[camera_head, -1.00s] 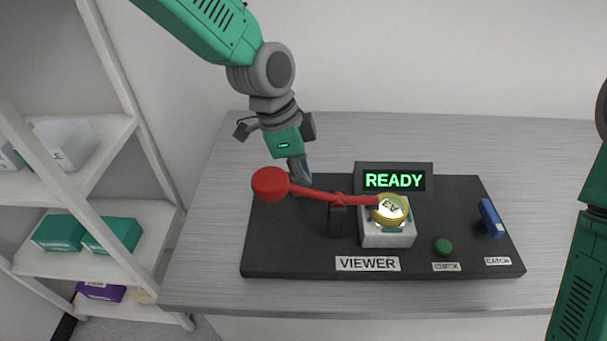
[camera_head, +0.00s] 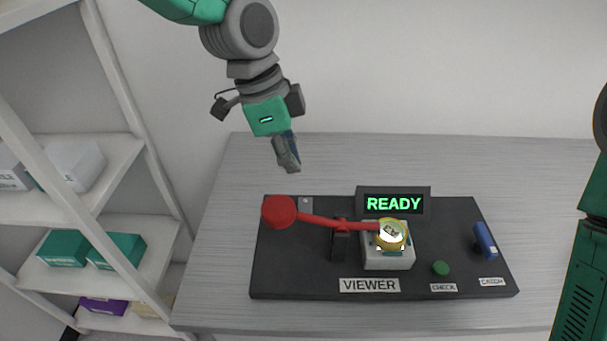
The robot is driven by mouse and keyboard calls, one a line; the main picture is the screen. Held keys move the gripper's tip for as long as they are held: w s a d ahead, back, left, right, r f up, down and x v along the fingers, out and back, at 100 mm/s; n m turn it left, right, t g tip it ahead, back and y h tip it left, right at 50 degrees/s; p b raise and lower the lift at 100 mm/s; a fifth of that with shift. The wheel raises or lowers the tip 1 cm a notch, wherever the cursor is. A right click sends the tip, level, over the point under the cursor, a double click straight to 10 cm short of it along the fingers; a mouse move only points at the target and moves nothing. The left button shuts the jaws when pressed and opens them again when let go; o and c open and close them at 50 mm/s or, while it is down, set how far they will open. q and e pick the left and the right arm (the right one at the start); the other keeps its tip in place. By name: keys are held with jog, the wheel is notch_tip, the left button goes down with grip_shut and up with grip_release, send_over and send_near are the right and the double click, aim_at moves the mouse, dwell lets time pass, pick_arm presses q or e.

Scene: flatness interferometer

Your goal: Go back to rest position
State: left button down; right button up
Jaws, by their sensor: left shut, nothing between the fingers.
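My left gripper (camera_head: 288,158) is shut and empty. It hangs in the air above the back of the black viewer base (camera_head: 300,262), clear of the red lever. The red lever (camera_head: 330,222) has a round knob at its left end, and its right end reaches a gold ring piece (camera_head: 392,235) on a white block (camera_head: 388,261). A screen (camera_head: 393,204) behind the block reads READY in green. Part of my right arm shows at the right edge; its gripper is out of view.
The base also carries a green button (camera_head: 440,268) labelled CHECK and a blue latch handle (camera_head: 485,240). The grey table (camera_head: 225,240) is bare around the base. A white shelf (camera_head: 100,205) with several boxes stands at the left.

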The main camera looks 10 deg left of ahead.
pick_arm(q)
jog(key=shift+s+a+r, duration=0.2)
jog(key=shift+a+r, duration=0.4)
jog(key=shift+r, duration=0.1)
pick_arm(e)
jog(key=shift+a+r, duration=0.15)
jog(key=shift+a, duration=0.2)
pick_arm(q)
jog(key=shift+d, duration=0.1)
jog(key=shift+d, duration=0.35)
pick_arm(e)
jog(key=shift+d, duration=0.35)
